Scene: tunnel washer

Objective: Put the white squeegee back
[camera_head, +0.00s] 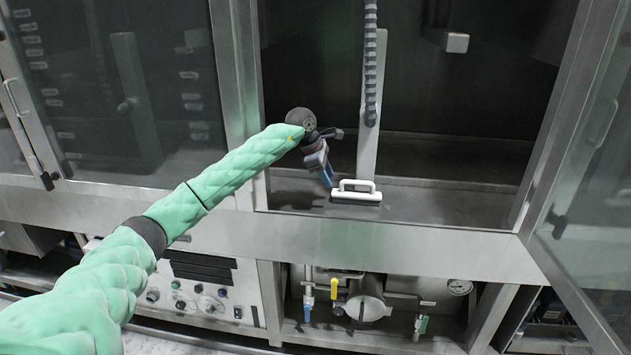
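The white squeegee (356,193), with a looped white handle and a dark lower edge, rests on the grey floor of the open washer chamber, near its front sill. My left arm, in a green sleeve, reaches in from the left. My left gripper (327,177) points down just left of the squeegee's handle and looks apart from it. The gripper is small and partly dark here, so I cannot tell whether its fingers are open or shut. My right gripper is not in view.
A metal post with a ribbed dark hose (371,70) stands behind the squeegee. The front sill (380,240) runs below the opening. A glass door (590,190) stands open at the right. The chamber floor right of the squeegee is clear. Valves and a gauge (459,287) sit underneath.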

